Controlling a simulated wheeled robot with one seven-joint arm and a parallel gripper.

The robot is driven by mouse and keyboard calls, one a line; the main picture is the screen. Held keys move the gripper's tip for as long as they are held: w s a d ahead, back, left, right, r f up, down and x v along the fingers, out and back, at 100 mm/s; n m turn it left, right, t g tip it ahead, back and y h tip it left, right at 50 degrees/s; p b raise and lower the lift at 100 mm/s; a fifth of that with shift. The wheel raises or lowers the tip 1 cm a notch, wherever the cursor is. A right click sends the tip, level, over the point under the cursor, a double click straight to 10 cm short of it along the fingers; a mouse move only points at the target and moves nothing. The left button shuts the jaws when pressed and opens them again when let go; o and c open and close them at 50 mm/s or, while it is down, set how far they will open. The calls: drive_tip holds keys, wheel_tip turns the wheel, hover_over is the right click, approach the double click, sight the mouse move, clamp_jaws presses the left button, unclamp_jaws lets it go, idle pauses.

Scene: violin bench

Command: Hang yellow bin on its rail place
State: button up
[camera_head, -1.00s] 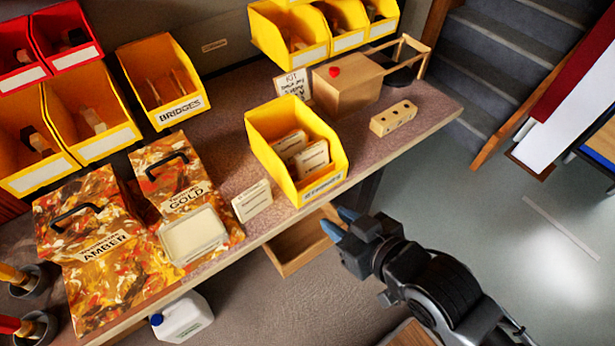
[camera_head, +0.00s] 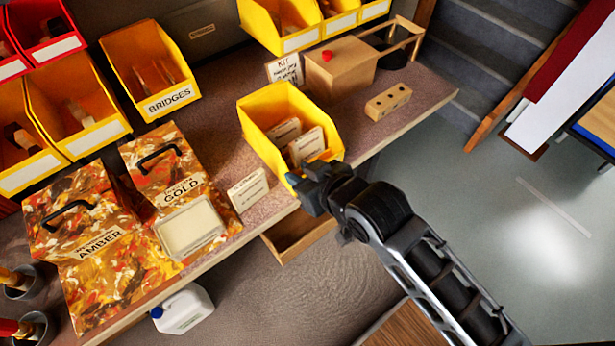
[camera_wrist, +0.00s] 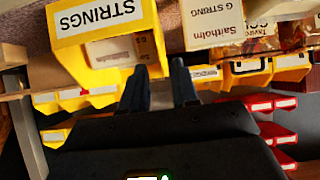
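The yellow bin (camera_head: 262,147), labelled STRINGS in the wrist view (camera_wrist: 72,43), stands on the bench with several small pale packets inside. My gripper (camera_head: 318,172) is at its front right corner and hides most of the front label. In the wrist view my two fingers (camera_wrist: 160,78) are apart, near the bin's rim; I cannot tell whether they touch it. Behind the bench, a bare stretch of grey back panel (camera_head: 215,50) with a small tan label lies between the BRIDGES bin (camera_head: 150,70) and the upper yellow bins (camera_head: 300,41).
A wooden box (camera_head: 338,72) with a red knob, a KIT card (camera_head: 284,70) and a holed wooden block (camera_head: 388,102) stand right of the bin. A white packet (camera_head: 248,190) and the AMBER (camera_head: 95,250) and GOLD (camera_head: 180,185) cases are left. An open drawer (camera_head: 300,235) juts out below.

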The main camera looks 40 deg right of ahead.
sight(287, 168)
drive_tip(key=shift+b+x, duration=1.6)
drive_tip(key=shift+x, duration=1)
clamp_jaws()
drive_tip(key=shift+r+p, duration=1.5)
drive_tip(key=shift+p, duration=0.15)
